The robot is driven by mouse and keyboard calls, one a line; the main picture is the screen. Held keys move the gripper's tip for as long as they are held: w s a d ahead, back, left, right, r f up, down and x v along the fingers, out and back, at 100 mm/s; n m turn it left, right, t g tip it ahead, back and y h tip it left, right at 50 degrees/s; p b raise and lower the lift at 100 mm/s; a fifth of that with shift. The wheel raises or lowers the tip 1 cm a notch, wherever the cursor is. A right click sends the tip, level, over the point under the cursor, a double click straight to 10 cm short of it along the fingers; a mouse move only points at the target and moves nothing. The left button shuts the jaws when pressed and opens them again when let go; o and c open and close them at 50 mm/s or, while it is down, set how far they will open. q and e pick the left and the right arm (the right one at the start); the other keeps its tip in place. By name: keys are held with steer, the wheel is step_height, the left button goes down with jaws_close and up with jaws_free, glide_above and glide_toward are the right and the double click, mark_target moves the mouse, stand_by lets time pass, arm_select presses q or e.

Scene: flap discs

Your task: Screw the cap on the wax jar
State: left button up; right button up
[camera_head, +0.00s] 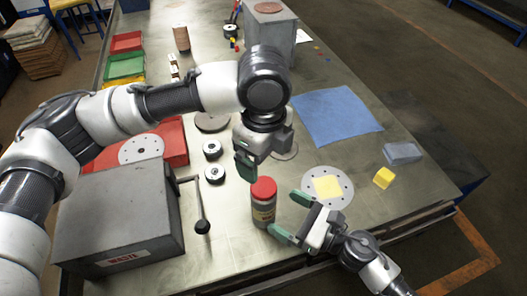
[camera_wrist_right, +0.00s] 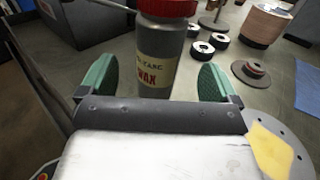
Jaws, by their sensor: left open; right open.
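The wax jar (camera_head: 263,212) is a grey cylinder with a cream WAX label, upright on the metal table. Its red cap (camera_head: 264,188) sits on top; I cannot tell how tightly it is seated. The right wrist view shows the jar (camera_wrist_right: 159,50) and part of the cap (camera_wrist_right: 167,6). My left gripper (camera_head: 245,167) is open and empty, pointing down just above and behind the cap. My right gripper (camera_head: 290,217) is open, low at the right of the jar. In the wrist view its green fingers are spread with the jar between and slightly beyond them.
A grey WASTE box (camera_head: 120,225) with a crank lever (camera_head: 202,225) stands left of the jar. A perforated disc (camera_head: 343,194) with a yellow pad (camera_head: 327,187) lies behind my right gripper.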

arm_select(q)
steer(key=shift+f+b, duration=0.65)
steer(key=shift+f, duration=0.3)
arm_select(e)
steer(key=v, duration=0.3)
steer(key=shift+s+d+f, duration=0.15)
steer(key=shift+s+d, duration=0.1)
steer(key=shift+d, duration=0.1)
steer(key=shift+s+d, duration=0.1)
steer(key=shift+d, duration=0.15)
arm_select(q)
steer(key=shift+f, duration=0.1)
